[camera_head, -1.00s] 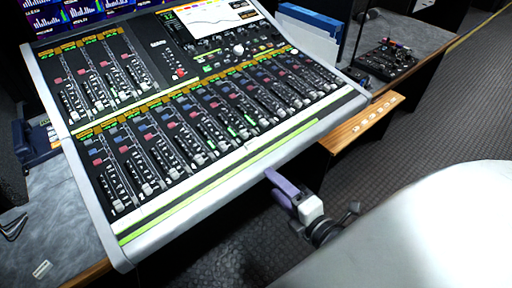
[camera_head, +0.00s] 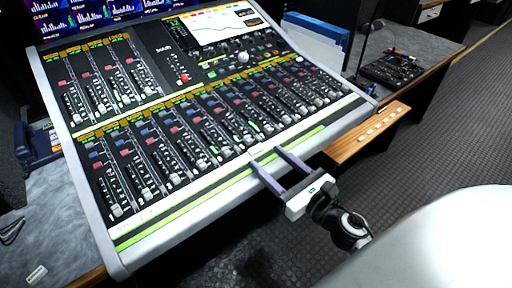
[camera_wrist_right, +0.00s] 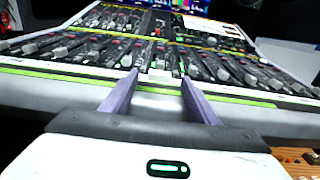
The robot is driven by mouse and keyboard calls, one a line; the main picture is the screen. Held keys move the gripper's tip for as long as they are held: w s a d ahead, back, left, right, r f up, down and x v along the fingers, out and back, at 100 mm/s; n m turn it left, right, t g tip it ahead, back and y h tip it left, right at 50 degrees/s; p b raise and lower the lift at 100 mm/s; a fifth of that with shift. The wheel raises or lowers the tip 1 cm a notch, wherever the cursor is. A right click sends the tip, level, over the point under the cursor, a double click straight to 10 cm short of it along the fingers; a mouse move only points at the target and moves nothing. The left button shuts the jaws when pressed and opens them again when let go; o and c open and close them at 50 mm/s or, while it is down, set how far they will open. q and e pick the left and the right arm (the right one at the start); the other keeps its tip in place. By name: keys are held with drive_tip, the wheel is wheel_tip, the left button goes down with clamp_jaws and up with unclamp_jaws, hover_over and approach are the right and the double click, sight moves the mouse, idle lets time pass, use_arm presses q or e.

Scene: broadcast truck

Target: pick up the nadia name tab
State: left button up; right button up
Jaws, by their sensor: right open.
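A small pale tab (camera_head: 257,151) lies on the front part of the mixing console (camera_head: 79,200), just above its green strip; its lettering is too small to read, so I cannot tell if it is the nadia name tab. In the right wrist view a pale tab (camera_wrist_right: 158,74) shows between and just beyond the fingertips. My right gripper (camera_head: 268,157) is open, with its two purple fingers reaching over the console's front edge towards the tab. Nothing is between the fingers. Another small white label (camera_head: 36,275) lies on the grey desk at lower left. My left gripper is not in view.
Rows of faders and knobs cover the console beyond the fingertips. A wooden ledge (camera_head: 367,134) with several small pale pieces stands right of the console. A black control box (camera_head: 391,69) with a thin microphone sits on the far desk. The floor at right is clear.

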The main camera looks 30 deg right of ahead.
sight(257, 149)
drive_tip(key=w+p, duration=0.1)
drive_tip(key=w, duration=0.3)
drive_tip(key=shift+w+a, duration=0.1)
drive_tip(key=shift+a, duration=0.1)
drive_tip(key=c, duration=1.1)
